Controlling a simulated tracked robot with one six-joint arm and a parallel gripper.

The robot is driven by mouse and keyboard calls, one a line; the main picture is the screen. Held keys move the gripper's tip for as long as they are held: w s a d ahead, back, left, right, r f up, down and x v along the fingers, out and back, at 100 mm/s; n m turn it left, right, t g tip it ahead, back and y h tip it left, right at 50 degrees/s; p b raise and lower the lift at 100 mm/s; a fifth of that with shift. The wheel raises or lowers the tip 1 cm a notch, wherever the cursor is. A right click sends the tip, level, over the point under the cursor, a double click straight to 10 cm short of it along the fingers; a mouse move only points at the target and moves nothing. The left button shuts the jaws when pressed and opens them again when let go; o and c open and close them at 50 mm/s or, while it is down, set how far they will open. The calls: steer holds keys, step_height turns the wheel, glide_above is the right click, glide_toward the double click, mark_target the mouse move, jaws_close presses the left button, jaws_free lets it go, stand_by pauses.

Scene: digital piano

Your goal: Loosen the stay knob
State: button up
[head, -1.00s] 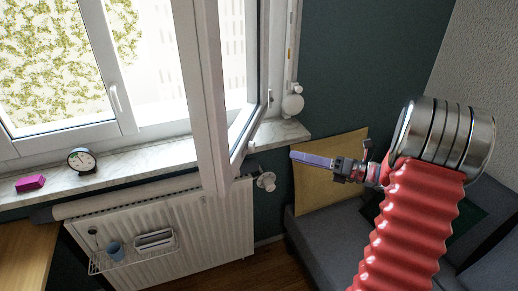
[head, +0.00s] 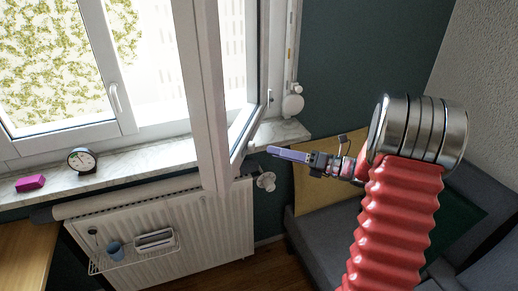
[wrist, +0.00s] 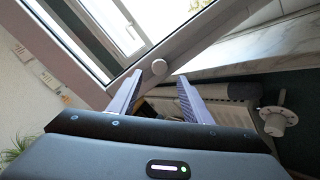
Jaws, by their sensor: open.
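The stay knob (wrist: 159,67) is a small pale round knob at the lower edge of the open window sash (wrist: 85,55) in the wrist view. I cannot make it out in the head view. My gripper (wrist: 158,77) is open, with its two purple fingers pointing toward the sash. In the wrist view the knob appears between and just beyond the fingertips; no contact is visible. In the head view my gripper (head: 271,151) is right of the open sash (head: 206,100), near the end of the sill, with its fingers overlapping each other.
A marble sill (head: 140,161) carries a black clock (head: 81,160) and a pink box (head: 30,183). Below are a radiator (head: 200,225) and its valve (head: 266,181).

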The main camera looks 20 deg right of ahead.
mark_target(254, 147)
steer(key=x, duration=0.7)
steer(key=shift+c, duration=0.7)
steer(key=c, duration=0.9)
